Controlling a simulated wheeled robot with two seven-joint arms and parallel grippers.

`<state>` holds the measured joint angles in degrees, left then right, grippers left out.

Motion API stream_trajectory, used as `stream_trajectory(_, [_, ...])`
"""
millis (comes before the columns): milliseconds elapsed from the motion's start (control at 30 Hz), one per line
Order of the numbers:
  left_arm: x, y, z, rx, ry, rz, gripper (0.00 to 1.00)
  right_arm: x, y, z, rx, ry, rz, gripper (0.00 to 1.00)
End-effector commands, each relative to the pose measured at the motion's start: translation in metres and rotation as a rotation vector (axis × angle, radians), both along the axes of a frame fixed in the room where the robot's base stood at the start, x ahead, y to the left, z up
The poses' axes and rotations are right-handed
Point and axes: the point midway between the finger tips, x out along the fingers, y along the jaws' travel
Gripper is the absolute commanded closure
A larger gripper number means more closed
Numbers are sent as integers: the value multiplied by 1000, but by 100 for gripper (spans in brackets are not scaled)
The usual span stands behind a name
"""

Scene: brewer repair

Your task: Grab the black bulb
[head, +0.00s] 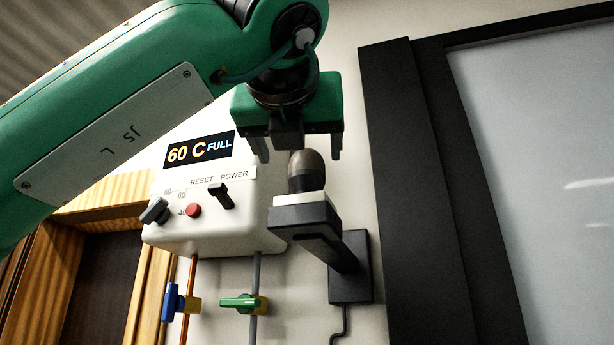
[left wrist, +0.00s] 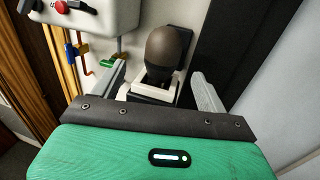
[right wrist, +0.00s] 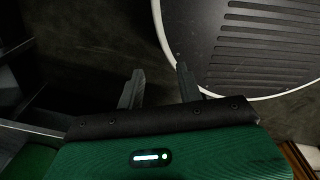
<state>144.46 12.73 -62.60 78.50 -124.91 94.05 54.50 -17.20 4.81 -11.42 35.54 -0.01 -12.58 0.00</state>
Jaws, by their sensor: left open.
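The black bulb (head: 306,171) looks dark brown-black and stands upright in a white socket on a black wall bracket (head: 318,232). In the left wrist view the bulb (left wrist: 164,48) shows between and beyond the two fingers. My left gripper (head: 300,154) is open and empty, just above the bulb in the head view, with its fingers pointing down. It also shows in the left wrist view (left wrist: 157,85), fingers spread wide. My right gripper (right wrist: 158,84) shows only in the right wrist view, its two fingers apart with nothing between them.
A white brewer box (head: 205,215) with a "60 C FULL" display hangs left of the bulb. Below it are a blue valve (head: 171,302) and a green valve (head: 240,302) on pipes. A black frame (head: 420,190) stands to the right. A round ribbed surface (right wrist: 255,45) lies beyond my right gripper.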

Motion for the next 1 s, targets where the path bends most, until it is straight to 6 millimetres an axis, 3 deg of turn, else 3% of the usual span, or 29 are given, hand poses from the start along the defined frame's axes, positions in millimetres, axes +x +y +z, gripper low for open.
stream_trajectory(67, [16,-1,4,1,3,0,25,-14,2,11,1,18,-1,64])
stream_trajectory(167, [29,-3,2,1,2,0,25,-20,5,15,4,25,-2,64])
stream_trajectory(500, [45,-5,3,1,1,-1,25,12,9,28,10,-14,-2,64])
stream_trajectory(800, [79,-11,4,1,2,-1,25,0,4,58,5,-1,0,64])
stream_trajectory(1000, [88,-12,0,1,1,-1,25,-5,1,60,1,5,1,64])
